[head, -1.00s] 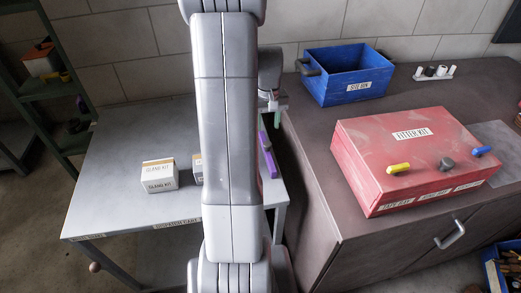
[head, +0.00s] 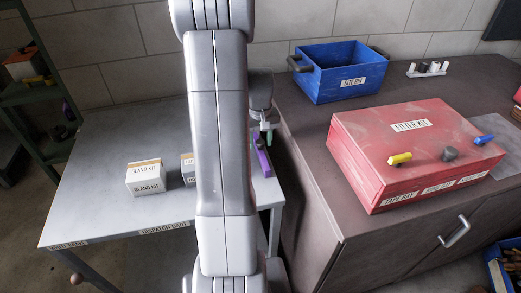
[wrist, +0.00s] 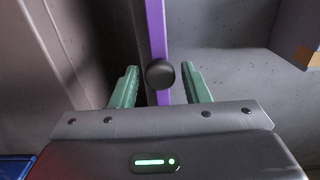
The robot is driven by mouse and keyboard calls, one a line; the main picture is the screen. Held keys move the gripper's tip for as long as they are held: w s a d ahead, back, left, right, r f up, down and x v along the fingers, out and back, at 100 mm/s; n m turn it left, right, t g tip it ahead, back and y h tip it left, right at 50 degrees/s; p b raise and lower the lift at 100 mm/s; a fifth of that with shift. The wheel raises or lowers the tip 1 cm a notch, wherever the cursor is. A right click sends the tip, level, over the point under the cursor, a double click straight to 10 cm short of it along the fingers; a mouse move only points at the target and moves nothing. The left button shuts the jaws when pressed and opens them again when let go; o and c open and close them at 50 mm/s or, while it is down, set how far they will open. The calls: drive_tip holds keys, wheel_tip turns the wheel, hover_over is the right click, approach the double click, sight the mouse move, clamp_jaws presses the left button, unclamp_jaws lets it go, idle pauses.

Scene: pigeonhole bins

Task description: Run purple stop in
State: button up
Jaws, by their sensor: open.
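The purple stop (head: 262,162) is a narrow bar along the right edge of the grey table labelled "DISPATCH CART" (head: 105,205). My arm hides part of that area. In the wrist view the purple stop (wrist: 157,35) runs up the middle and carries a round dark knob (wrist: 160,74). My gripper (wrist: 159,86) is open, with its green fingers on either side of the knob and bar. A gap shows between each finger and the knob. In the head view my gripper (head: 266,137) is at the stop, partly hidden behind my arm.
A "GLAND KIT" box (head: 146,180) and another small box (head: 188,170) stand on the cart. To the right, a brown cabinet (head: 310,190) carries a red "FITTER KIT" case (head: 365,150) and a blue "SITE BIN" (head: 339,90). A dark gap separates cart and cabinet.

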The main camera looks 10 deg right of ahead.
clamp_jaws()
drive_tip(key=shift+a, duration=0.1)
drive_tip(key=shift+s+a, duration=0.15)
drive_tip(key=shift+a, duration=5.3)
drive_tip(key=shift+o, duration=0.6)
unclamp_jaws()
drive_tip(key=shift+r, duration=0.1)
wheel_tip(320, 180, up, 6)
drive_tip(key=p, duration=0.4)
